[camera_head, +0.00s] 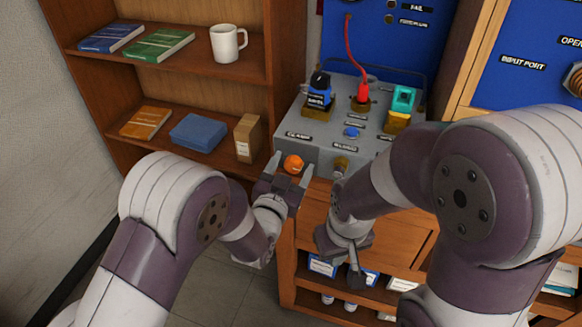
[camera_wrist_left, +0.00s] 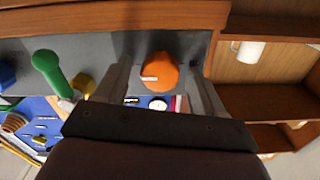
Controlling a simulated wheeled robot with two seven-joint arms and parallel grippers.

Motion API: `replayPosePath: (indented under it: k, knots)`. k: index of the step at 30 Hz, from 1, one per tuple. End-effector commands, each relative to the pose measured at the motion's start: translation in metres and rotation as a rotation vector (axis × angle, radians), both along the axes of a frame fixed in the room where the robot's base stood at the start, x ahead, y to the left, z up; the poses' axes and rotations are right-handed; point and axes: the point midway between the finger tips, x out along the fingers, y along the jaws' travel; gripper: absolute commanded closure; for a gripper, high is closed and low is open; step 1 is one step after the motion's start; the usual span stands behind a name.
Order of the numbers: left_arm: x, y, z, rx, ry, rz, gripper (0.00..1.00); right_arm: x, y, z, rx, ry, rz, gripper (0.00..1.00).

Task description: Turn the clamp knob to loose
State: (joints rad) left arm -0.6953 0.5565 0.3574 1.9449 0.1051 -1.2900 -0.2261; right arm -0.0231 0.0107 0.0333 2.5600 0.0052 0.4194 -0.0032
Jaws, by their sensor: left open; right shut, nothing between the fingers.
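The orange clamp knob (camera_head: 293,164) is on the front of the grey testbench (camera_head: 340,125), below a label that seems to read CLAMP. In the left wrist view the orange knob (camera_wrist_left: 160,74) has a pale pointer mark on its face. My left gripper (camera_head: 291,172) is open, with one finger on each side of the knob. In the left wrist view the left gripper's fingers (camera_wrist_left: 163,80) show gaps to the knob, so contact is not visible. My right gripper (camera_head: 356,281) is shut and empty, low in front of the wooden cabinet.
A brass knob (camera_head: 340,165) sits right of the clamp knob. A blue button (camera_head: 351,132), a red plug (camera_head: 361,95) and a teal-topped fitting (camera_head: 402,100) are on the bench top. A bookshelf (camera_head: 190,75) with a white mug (camera_head: 227,43) stands at left.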

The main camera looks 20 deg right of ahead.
Motion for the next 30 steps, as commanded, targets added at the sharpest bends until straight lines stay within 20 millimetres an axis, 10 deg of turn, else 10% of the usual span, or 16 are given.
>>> replayPosePath:
  k: [6, 30]
  knots:
    - [0.000, 0.000, 0.000, 0.000, 0.000, 0.000, 0.87, 0.000, 0.000, 0.000, 0.000, 0.000, 0.000, 1.00]
    - [0.000, 0.001, -0.004, -0.328, 0.220, 0.000, 0.87, 0.000, 0.000, -0.032, 0.000, 0.000, 0.000, 1.00]
